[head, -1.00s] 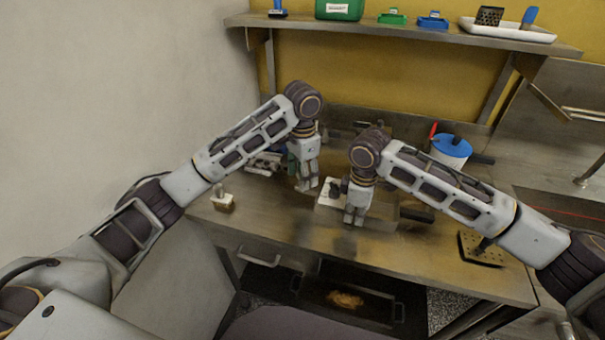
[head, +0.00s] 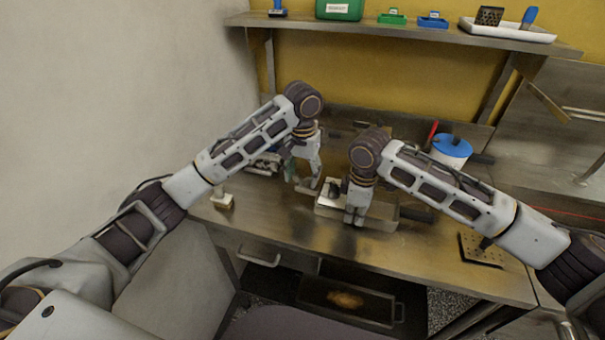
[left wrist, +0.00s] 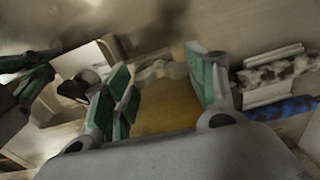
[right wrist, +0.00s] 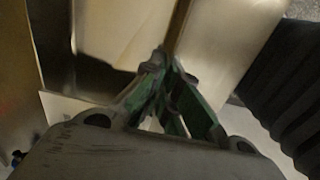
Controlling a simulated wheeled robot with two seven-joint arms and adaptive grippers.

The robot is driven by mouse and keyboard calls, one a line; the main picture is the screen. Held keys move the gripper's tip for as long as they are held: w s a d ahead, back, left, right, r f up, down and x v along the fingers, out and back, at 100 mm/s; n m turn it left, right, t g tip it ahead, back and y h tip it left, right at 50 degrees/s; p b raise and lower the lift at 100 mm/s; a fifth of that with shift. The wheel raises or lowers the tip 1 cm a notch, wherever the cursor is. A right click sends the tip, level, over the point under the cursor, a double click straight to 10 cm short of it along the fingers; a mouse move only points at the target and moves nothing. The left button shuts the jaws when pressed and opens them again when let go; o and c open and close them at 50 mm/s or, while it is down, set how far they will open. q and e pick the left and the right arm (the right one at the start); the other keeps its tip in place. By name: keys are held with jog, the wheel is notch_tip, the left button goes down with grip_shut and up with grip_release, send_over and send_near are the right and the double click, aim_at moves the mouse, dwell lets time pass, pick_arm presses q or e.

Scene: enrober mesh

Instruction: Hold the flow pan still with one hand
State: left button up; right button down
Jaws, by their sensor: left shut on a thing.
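The flow pan, a shallow metal tray (head: 382,222), sits on the steel bench in the head view. My right gripper (head: 354,218) points down at its near wall. In the right wrist view its fingertips (right wrist: 165,62) meet on a thin metal wall of the pan (right wrist: 215,35), and it looks shut on it. My left gripper (head: 308,187) hangs just left of the pan. In the left wrist view its green pads (left wrist: 160,90) stand apart with a tan thing (left wrist: 168,108) between them, blurred; I cannot tell what it is. A white block with a dark piece (head: 330,203) lies at the pan's left end.
A white tub with blue lid (head: 451,148) stands behind my right arm. A perforated dark plate (head: 482,250) lies at the bench's right. A small white-topped block (head: 222,200) is at left. An open drawer (head: 345,300) is below. A shelf (head: 390,30) runs above.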

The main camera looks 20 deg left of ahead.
aim_at(303, 176)
pick_arm(q)
jog(key=shift+n, duration=0.3)
jog(key=o, duration=1)
jog(key=shift+r, duration=0.25)
jog(key=shift+r, duration=5.75)
pick_arm(e)
jog(key=c, duration=1.6)
grip_release()
